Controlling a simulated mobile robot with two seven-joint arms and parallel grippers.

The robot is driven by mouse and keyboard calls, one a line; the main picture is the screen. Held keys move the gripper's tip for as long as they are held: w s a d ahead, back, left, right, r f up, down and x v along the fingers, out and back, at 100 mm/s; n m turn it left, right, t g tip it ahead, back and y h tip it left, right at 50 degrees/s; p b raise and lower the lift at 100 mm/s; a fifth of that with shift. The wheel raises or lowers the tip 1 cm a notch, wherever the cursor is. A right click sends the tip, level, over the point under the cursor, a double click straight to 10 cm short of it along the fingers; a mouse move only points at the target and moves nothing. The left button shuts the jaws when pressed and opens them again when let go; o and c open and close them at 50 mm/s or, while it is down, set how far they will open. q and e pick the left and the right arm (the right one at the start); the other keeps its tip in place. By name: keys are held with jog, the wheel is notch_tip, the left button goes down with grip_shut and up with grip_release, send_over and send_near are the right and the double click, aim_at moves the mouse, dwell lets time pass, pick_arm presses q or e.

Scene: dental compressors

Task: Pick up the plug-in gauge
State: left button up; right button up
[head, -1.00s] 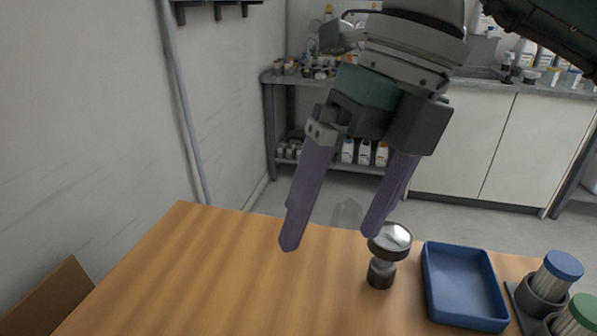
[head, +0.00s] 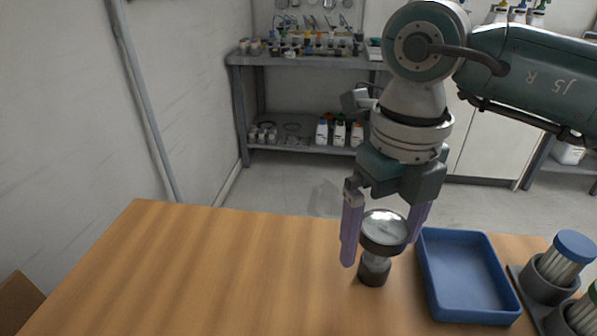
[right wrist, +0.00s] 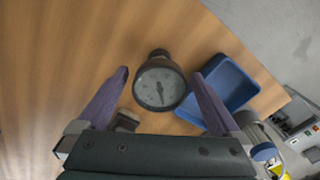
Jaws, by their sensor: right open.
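The plug-in gauge (head: 384,232) has a round dial on a dark, short base and stands upright on the wooden table. In the right wrist view its dial (right wrist: 160,86) faces the camera, lying between and a little beyond the two purple fingers. My right gripper (head: 384,248) is open, with one finger to the left of the gauge and the other to its right. In the right wrist view the open fingertips (right wrist: 160,74) show clear gaps to the dial on both sides. My left gripper is not in view.
A blue tray (head: 470,314) lies on the table (head: 200,280) just right of the gauge. Canisters with blue and green lids (head: 574,246) stand in dark holders at the far right. The table's left part is clear. A shelf unit (head: 300,62) stands behind.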

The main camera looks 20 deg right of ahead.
jog(key=shift+f, duration=0.2)
jog(key=c, duration=1.5)
